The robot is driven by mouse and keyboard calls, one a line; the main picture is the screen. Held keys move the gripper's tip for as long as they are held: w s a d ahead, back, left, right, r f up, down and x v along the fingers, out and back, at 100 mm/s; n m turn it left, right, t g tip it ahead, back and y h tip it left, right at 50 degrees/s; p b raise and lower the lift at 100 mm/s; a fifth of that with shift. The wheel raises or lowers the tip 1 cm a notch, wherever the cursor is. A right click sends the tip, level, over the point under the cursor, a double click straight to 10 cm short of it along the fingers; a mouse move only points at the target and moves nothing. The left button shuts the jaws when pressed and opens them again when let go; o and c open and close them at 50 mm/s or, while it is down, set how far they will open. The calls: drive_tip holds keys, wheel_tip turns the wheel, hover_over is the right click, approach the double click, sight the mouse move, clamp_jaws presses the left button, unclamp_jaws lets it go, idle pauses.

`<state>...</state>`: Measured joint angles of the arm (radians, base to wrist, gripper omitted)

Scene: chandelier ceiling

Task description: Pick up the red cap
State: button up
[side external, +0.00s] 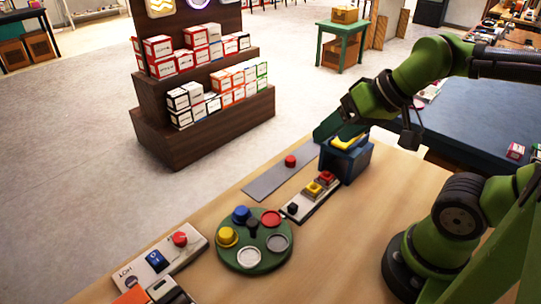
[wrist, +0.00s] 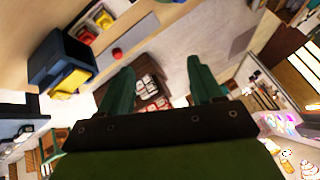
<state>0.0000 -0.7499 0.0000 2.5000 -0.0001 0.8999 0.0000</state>
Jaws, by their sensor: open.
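A small round red cap (side external: 290,161) sits on a flat grey strip (side external: 268,182) on the wooden table. The red cap also shows in the wrist view (wrist: 117,53), left of my fingers. My gripper (side external: 328,127) is above the table, up and to the right of the cap in the side view, near the blue box. In the wrist view its two green fingers (wrist: 162,66) are spread apart with nothing between them. The cap is apart from the fingers.
A blue box (side external: 352,165) with a yellow part stands close by my gripper. A button panel (side external: 297,211) and a green round tray (side external: 255,262) with coloured round pieces are nearer. A panel with a red knob (side external: 180,239) lies at left. A shelf (side external: 170,145) stands beyond the table.

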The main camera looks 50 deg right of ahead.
drive_tip(key=n+g+h, duration=0.2)
drive_tip(key=n+g, duration=0.1)
drive_tip(key=g, duration=0.4)
hover_over(290, 158)
wheel_tip(290, 158, down, 7)
drive_tip(key=f, duration=1.1)
drive_tip(key=shift+w+a+f, duration=0.1)
drive_tip(key=shift+w, duration=0.1)
drive_tip(key=shift+s+f, duration=0.2)
drive_tip(key=shift+f, duration=2.4)
drive_tip(key=c, duration=1.1)
